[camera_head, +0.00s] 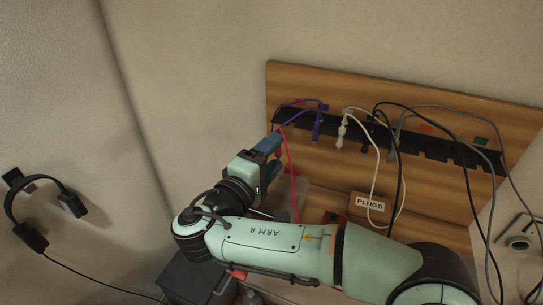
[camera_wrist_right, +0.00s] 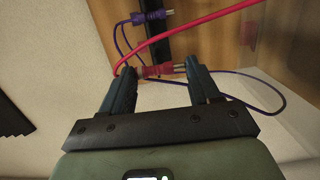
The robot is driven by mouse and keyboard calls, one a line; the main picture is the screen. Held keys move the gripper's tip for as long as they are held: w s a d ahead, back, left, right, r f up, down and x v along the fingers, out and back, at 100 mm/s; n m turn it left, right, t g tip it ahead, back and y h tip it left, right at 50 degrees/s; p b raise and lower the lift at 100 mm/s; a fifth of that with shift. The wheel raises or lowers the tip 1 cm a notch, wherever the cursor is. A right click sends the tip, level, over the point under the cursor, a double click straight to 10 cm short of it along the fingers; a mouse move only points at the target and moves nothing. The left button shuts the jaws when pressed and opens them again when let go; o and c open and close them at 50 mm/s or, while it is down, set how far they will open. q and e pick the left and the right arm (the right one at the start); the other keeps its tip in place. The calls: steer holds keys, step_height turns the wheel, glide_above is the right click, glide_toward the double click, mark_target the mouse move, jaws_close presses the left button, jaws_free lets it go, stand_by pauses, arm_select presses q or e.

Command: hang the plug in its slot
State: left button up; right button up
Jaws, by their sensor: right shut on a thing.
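My right gripper (camera_head: 275,140) is at the left end of a black slotted strip (camera_head: 350,133) on a wooden board. In the wrist view its two dark fingers (camera_wrist_right: 162,80) are shut on a red plug (camera_wrist_right: 157,70) with metal pins. The red cable (camera_head: 290,165) hangs down from the gripper in the head view and crosses the wrist view (camera_wrist_right: 205,25). My left gripper is not in view.
A purple plug (camera_head: 317,124) and a white plug (camera_head: 341,134) hang on the strip, with grey and black cables further right. The purple cable (camera_wrist_right: 235,73) loops close by the gripper. A box marked PLUGS (camera_head: 371,203) is below. A headset (camera_head: 40,207) hangs at left.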

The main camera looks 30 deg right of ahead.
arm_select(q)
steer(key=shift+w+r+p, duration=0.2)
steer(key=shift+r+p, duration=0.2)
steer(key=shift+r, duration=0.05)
arm_select(e)
steer(key=x, duration=0.4)
steer(key=shift+w+d, duration=0.2)
steer(key=shift+w, duration=0.25)
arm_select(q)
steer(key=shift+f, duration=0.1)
arm_select(e)
steer(key=shift+w+d, duration=0.15)
steer(key=shift+d, duration=0.05)
stand_by(0.3)
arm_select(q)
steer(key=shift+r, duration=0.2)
arm_select(e)
steer(key=shift+w+d, duration=0.45)
steer(key=shift+d, duration=0.1)
steer(key=shift+w+d, duration=0.2)
stand_by(0.3)
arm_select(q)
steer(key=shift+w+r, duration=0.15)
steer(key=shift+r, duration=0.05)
arm_select(e)
steer(key=shift+w+d, duration=0.5)
steer(key=shift+d, duration=0.05)
